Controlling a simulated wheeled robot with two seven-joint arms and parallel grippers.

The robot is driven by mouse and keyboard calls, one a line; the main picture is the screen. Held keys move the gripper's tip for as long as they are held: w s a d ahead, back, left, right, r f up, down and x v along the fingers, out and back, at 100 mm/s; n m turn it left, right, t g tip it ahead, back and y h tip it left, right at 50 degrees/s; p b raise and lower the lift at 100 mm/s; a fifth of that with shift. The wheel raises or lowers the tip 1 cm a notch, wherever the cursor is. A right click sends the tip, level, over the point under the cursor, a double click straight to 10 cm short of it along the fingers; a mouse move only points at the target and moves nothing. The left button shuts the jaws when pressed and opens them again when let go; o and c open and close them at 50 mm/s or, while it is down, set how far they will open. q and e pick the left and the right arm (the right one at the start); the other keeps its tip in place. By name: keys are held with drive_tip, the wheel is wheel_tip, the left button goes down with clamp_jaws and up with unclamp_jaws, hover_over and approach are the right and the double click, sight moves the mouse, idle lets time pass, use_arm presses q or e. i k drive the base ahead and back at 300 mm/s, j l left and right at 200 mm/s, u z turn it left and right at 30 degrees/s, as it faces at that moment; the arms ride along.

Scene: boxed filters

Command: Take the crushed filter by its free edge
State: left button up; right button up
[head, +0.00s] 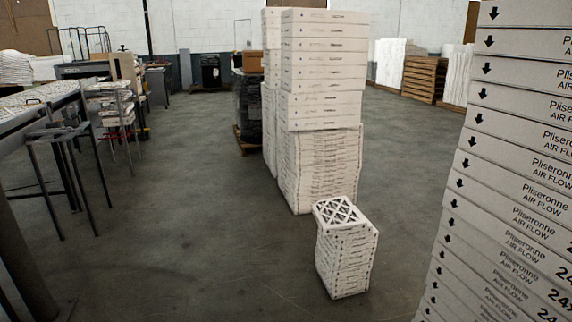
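No gripper of mine shows in the head view. A short stack of white filters (345,258) stands on the floor right of centre, with a lattice-faced filter (340,212) on its top. A tall stack of white boxed filters (325,75) stands behind it. Another tall stack of boxes (510,190), printed "Pliseronne AIR FLOW", fills the right edge, close to me. I cannot tell which filter is crushed.
A long grey table (40,103) and a stool (62,150) stand at the left. Wooden pallets (425,78) are stacked against the far wall. The grey concrete floor (190,220) is clear in the middle and front left.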

sight(336, 216)
drive_tip(key=i+j+z, duration=0.15)
drive_tip(key=i+z, duration=0.15)
drive_tip(key=i, duration=0.15)
drive_tip(key=i+j+z, duration=0.8)
drive_tip(key=i+j, duration=0.45)
drive_tip(key=i, duration=0.6)
drive_tip(key=i+j+z, duration=0.4)
drive_tip(key=i+j, duration=0.95)
